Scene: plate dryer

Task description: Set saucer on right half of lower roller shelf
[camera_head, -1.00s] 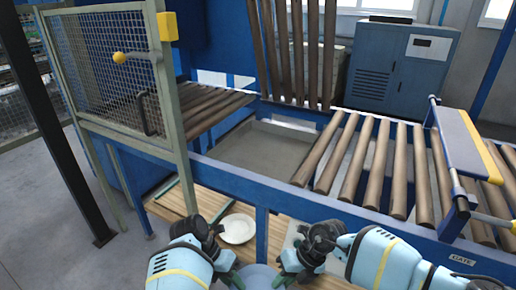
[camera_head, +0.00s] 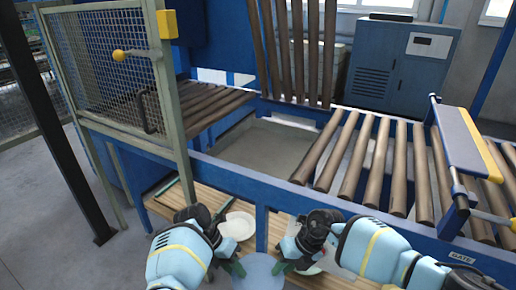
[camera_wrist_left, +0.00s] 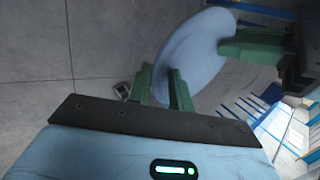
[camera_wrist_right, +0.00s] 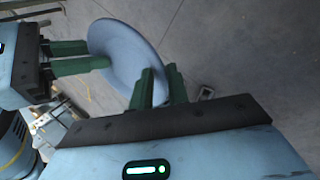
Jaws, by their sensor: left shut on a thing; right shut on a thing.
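A blue-grey saucer (camera_head: 260,271) is at the bottom of the head view, in front of the machine's frame. My left gripper (camera_head: 237,268) is shut on its left edge. My right gripper (camera_head: 279,266) is shut on its right edge. The saucer also shows in the left wrist view (camera_wrist_left: 193,52) and the right wrist view (camera_wrist_right: 122,52), clear of the floor. A lower shelf of light wooden strips (camera_head: 176,209) lies under the machine. A white dish (camera_head: 238,225) rests on it, left of a blue post. My right arm hides part of the shelf's right half.
A blue upright post (camera_head: 262,229) and a blue rail (camera_head: 230,179) stand in front of the shelf. Brown rollers (camera_head: 356,160) lie above at the right. A mesh gate (camera_head: 105,70) stands at the left. A pale object shows partly beneath my right gripper.

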